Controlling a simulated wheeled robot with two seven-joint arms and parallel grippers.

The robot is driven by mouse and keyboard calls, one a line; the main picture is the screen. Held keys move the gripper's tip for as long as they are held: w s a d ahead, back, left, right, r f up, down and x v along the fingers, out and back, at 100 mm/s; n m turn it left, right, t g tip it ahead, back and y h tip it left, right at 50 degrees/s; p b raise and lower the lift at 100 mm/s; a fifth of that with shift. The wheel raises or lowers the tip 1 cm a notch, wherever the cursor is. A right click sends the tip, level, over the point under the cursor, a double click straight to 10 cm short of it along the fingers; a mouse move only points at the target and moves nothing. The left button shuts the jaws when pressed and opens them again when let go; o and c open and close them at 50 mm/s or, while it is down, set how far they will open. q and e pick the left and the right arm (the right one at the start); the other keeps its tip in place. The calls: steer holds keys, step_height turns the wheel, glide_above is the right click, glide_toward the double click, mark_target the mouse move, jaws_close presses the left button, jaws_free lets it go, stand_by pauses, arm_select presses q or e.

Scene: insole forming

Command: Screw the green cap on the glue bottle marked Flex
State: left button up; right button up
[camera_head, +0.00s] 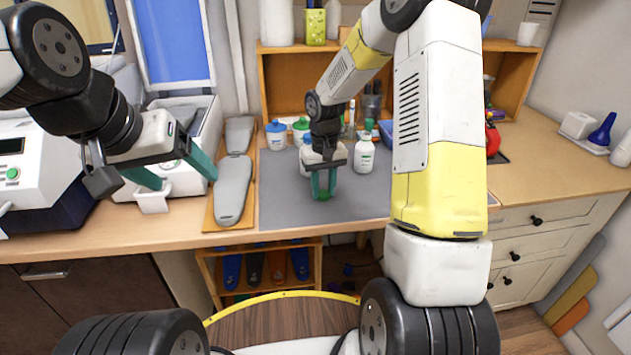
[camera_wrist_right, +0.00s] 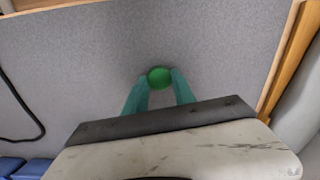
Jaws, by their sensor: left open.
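The green cap (camera_head: 323,196) is low over the grey mat (camera_head: 280,205), between the teal fingertips of my right gripper (camera_head: 323,190). In the right wrist view the round green cap (camera_wrist_right: 159,77) touches both fingertips of the gripper (camera_wrist_right: 160,82), which looks shut on it. I cannot tell whether the cap touches the mat. My left gripper (camera_head: 180,176) is open and empty at the left, above the bench.
A blue-lidded white jar (camera_head: 277,137) and a green-lidded jar (camera_head: 301,126) stand behind the right gripper, with another white container partly hidden. Grey insoles lie on a wooden board (camera_head: 216,215) at left. The mat's front left is clear. A wooden shelf (camera_head: 283,85) stands behind.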

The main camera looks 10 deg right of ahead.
mark_target(323, 195)
jaws_close()
steer(key=shift+r, duration=0.55)
steer(key=r, duration=0.1)
steer(key=s+r, duration=0.1)
steer(key=shift+a+r, duration=0.15)
steer(key=shift+r, duration=0.15)
steer(key=s+a+r, duration=0.1)
steer(key=s+a, duration=0.2)
steer(key=s, duration=1.1)
steer(key=shift+s+a+r, duration=0.15)
steer(key=shift+s, duration=0.2)
